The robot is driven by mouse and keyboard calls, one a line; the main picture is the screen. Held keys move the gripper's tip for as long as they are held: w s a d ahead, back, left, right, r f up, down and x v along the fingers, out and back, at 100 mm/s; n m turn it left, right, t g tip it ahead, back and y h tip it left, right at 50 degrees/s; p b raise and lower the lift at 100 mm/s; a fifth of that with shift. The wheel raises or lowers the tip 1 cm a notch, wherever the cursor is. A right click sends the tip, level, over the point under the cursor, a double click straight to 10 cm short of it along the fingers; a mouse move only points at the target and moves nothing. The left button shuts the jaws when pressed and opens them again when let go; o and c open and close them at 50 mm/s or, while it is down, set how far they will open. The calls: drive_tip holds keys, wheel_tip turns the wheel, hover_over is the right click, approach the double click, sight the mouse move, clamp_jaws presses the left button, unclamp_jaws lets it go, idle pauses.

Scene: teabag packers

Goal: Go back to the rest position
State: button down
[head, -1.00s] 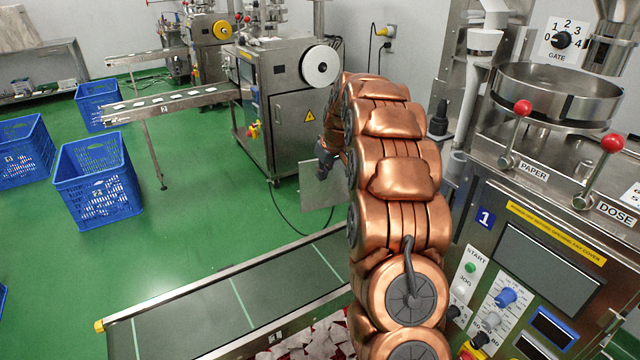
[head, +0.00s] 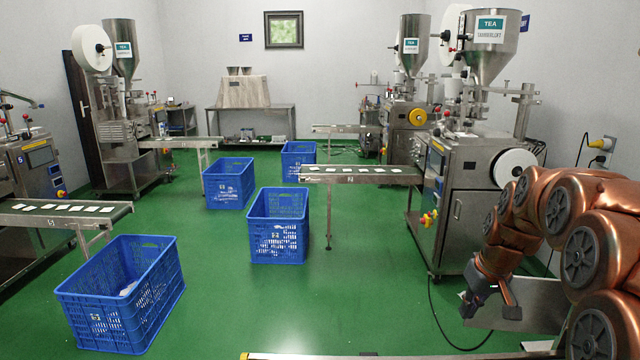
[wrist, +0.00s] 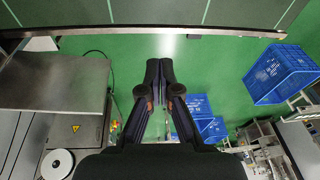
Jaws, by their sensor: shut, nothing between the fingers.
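My gripper (head: 468,303) hangs at the lower right of the head view, at the end of my copper-coloured arm, in front of the packing machine with the white paper roll. In the wrist view, its two dark fingers (wrist: 159,66) are together at the tips with nothing between them. Green floor shows beyond the fingertips, and the gripper touches nothing that I can see.
A packing machine (head: 462,205) stands near my arm, with a conveyor (head: 365,177) reaching left from it. Blue crates (head: 278,228) (head: 122,300) stand on the floor. A conveyor edge (wrist: 150,31) crosses the top of the wrist view.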

drive_tip(key=s+a+r+g+p, duration=0.1)
drive_tip(key=s+a, duration=0.4)
drive_tip(key=s, duration=0.3)
drive_tip(key=s+a+r+g+p, duration=0.1)
drive_tip(key=s+a, duration=0.4)
drive_tip(key=s, duration=0.4)
drive_tip(key=s+a+f+g+h+p, duration=0.1)
drive_tip(key=s+a+g, duration=0.1)
drive_tip(key=s, duration=1.6)
drive_tip(key=shift+a+f+m+p, duration=0.15)
drive_tip(key=shift+a+m+p, duration=0.25)
drive_tip(key=shift+a, duration=0.2)
drive_tip(key=shift+s+a, duration=0.1)
drive_tip(key=shift+a, duration=0.05)
